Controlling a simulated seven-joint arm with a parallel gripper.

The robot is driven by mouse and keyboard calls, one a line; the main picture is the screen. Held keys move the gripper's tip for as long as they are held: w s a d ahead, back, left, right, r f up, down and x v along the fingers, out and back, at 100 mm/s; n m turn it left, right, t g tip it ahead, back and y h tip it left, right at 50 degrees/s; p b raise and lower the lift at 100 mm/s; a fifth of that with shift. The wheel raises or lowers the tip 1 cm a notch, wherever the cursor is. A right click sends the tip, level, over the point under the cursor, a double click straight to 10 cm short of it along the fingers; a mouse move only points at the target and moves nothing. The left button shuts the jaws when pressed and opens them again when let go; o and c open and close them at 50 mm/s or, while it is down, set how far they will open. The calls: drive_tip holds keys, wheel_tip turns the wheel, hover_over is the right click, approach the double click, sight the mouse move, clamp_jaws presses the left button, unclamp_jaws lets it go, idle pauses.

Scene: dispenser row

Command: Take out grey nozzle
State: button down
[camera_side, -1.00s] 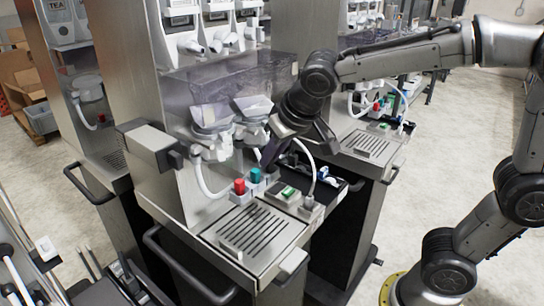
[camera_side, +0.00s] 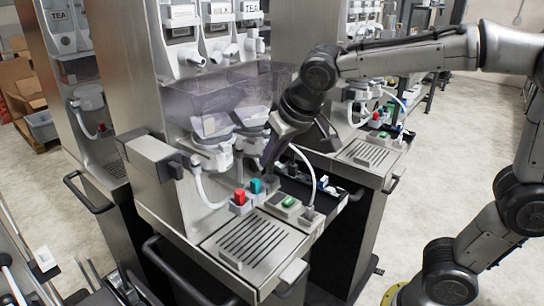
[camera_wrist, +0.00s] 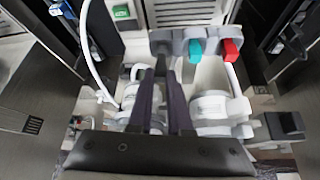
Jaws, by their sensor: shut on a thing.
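The grey nozzle (camera_wrist: 162,40) sits at the left end of a short row on the dispenser in the wrist view, beside a teal nozzle (camera_wrist: 195,50) and a red nozzle (camera_wrist: 231,49). My gripper (camera_wrist: 163,62) reaches it with both dark fingers close together, shut on it. In the side view the red (camera_side: 239,197) and teal (camera_side: 256,186) nozzles stand upright in the row, and my gripper (camera_side: 269,165) points down just right of the teal one. My fingers largely hide the grey nozzle there, and I cannot tell whether it is lifted from its seat.
White canisters (camera_side: 212,150) and a curved white hose (camera_side: 200,186) are close to my gripper. A slotted drip tray (camera_side: 250,240) lies in front, with a green switch (camera_side: 289,201) beside it. Another dispenser stands behind to the right.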

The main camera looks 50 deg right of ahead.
drive_tip(key=shift+r, duration=2)
